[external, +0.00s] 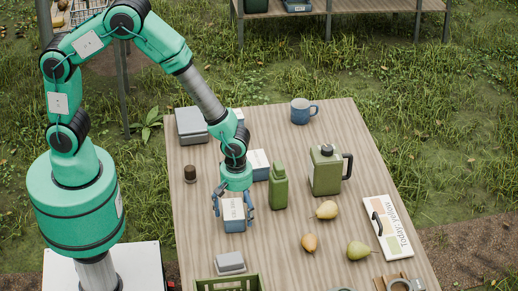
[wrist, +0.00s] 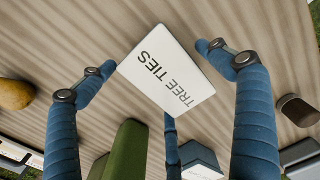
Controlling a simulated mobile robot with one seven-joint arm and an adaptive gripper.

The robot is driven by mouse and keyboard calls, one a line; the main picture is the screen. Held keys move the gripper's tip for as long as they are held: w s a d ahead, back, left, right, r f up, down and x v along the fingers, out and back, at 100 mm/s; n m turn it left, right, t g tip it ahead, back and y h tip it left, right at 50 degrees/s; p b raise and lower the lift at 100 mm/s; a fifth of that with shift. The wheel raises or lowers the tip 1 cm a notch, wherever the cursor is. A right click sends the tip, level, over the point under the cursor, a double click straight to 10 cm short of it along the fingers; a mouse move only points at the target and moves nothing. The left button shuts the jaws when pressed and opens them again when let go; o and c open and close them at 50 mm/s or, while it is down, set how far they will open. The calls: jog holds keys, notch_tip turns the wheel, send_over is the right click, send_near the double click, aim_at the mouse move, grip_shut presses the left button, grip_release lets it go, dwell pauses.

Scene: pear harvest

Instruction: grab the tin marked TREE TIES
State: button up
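The tin marked TREE TIES (external: 234,222) is a blue box with a white lettered top, standing on the wooden table below my gripper (external: 233,212). In the wrist view its white top (wrist: 170,72) fills the middle, with the lettering readable at a slant. My gripper's blue fingers (wrist: 155,58) are spread on either side of the tin, with a third finger below it in the picture. Gaps show between the side fingers and the top, so the gripper looks open around the tin. The tin's lower sides are hidden in the wrist view.
A similar blue-and-white tin (external: 258,163) and a green bottle (external: 278,188) stand close behind. A green canister (external: 325,172), pears (external: 326,210) and a white sign (external: 388,238) lie to the right. A grey box (external: 230,263) and green crate (external: 228,283) are in front.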

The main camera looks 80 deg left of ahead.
aim_at(238, 208)
jog(key=c, duration=1)
jog(key=shift+r, duration=0.45)
notch_tip(238, 208, up, 3)
jog(key=shift+w+r+p, duration=0.1)
jog(key=shift+p, duration=0.55)
jog(key=s+a, duration=0.1)
jog(key=s, duration=0.4)
jog(key=s+a+p, duration=0.1)
jog(key=s+a, duration=0.1)
jog(key=s, duration=0.3)
jog(key=s+a+r+p, duration=0.1)
jog(key=s, duration=0.4)
jog(key=shift+s+a, duration=0.2)
jog(key=shift+s, duration=0.1)
